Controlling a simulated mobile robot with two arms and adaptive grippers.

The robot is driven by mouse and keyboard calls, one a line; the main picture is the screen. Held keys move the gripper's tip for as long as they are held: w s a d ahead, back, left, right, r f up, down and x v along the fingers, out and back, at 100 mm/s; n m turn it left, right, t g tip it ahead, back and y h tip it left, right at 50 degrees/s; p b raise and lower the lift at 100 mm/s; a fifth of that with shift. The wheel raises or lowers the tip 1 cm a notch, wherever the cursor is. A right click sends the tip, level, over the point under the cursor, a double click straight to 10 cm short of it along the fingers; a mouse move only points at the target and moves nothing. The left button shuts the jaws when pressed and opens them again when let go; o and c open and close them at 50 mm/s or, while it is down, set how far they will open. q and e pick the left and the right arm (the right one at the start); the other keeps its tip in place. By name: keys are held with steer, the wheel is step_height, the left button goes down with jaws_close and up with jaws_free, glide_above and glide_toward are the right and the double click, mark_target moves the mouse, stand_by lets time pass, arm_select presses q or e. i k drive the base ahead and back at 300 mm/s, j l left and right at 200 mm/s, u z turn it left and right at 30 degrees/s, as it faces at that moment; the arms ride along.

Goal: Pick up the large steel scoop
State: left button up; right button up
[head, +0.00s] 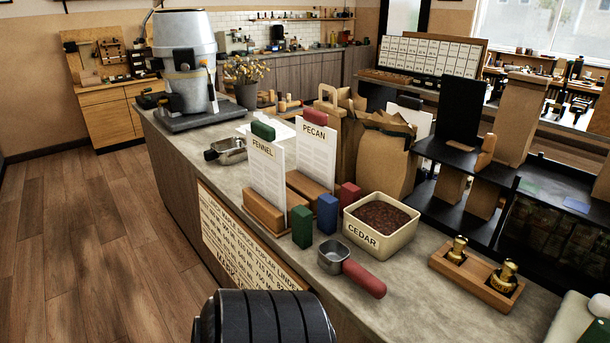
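A wide steel scoop (231,151) with a dark handle lies on the grey counter, behind the FENNEL card, whose stand partly covers its right side. It looks like the larger of two scoops. A smaller steel scoop (332,260) with a red handle lies nearer, in front of the CEDAR bin. Nothing is holding either scoop. Neither of my grippers shows in the head view. A black ribbed part at the bottom edge looks like part of my own body.
The CEDAR bin (378,226), the FENNEL card (266,178), the PECAN card (313,154) and coloured blocks (302,227) crowd the counter (208,186). A grinder-like machine (185,65) stands at the far left end. A wooden block with brass weights (476,276) is at right. The floor at left is clear.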

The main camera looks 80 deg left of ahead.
mark_target(333, 255)
steer(key=u, duration=2.1)
steer(key=k+l+z, duration=0.1)
steer(key=l, duration=0.45)
steer(key=k+l+z, duration=0.15)
steer(key=l, duration=0.4)
